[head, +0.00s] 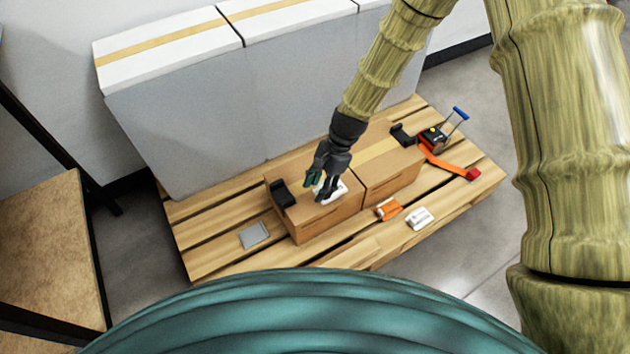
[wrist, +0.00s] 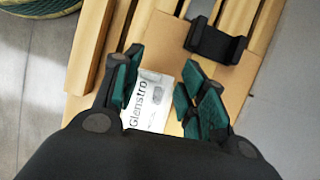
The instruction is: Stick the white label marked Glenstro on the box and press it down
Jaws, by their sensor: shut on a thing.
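The white label marked Glenstro (wrist: 149,98) shows between the fingers of my gripper (wrist: 157,88) in the wrist view, with its lettering readable. In the head view the label (head: 338,191) is a small white patch at the fingertips, over the top of the left cardboard box (head: 325,217). My gripper (head: 325,187) points down and is shut on the label. The box top (wrist: 165,35) lies beneath in the wrist view. I cannot tell whether the label touches the box. The fingers hide part of the label in the head view.
A black corner piece (head: 282,194) sits on the box's left edge. A second cardboard box (head: 392,180) adjoins on the right. The wooden pallet (head: 210,262) also holds a grey plate (head: 254,235), an orange item (head: 389,208), a white item (head: 420,218) and an orange strap (head: 442,163).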

